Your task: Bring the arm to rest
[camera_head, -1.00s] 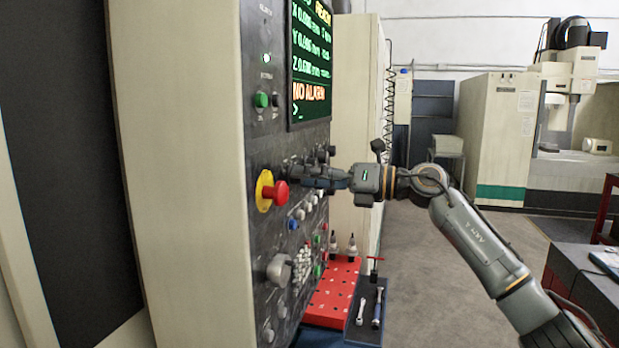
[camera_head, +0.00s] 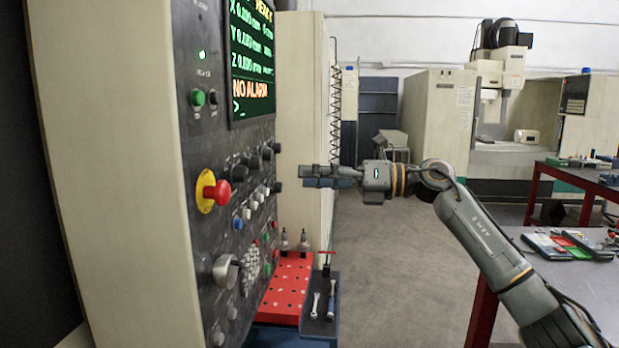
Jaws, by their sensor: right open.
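My right arm (camera_head: 482,232) comes in from the lower right and reaches left across the view. Its gripper (camera_head: 306,177) is open and empty, pointing at the machine's control panel (camera_head: 225,150). The fingertips stand apart from the panel, to the right of the red emergency stop button (camera_head: 217,191) with its yellow ring, near the black knobs. The gripper is seen from the side, so the gap between the fingers is hard to see. My left gripper is not in view.
A red perforated rack (camera_head: 282,285) with tool holders and a dark tray (camera_head: 318,312) with wrenches sit below the gripper. A red-legged table (camera_head: 590,275) with tools is at right, beside my arm. The grey floor (camera_head: 390,270) between is clear.

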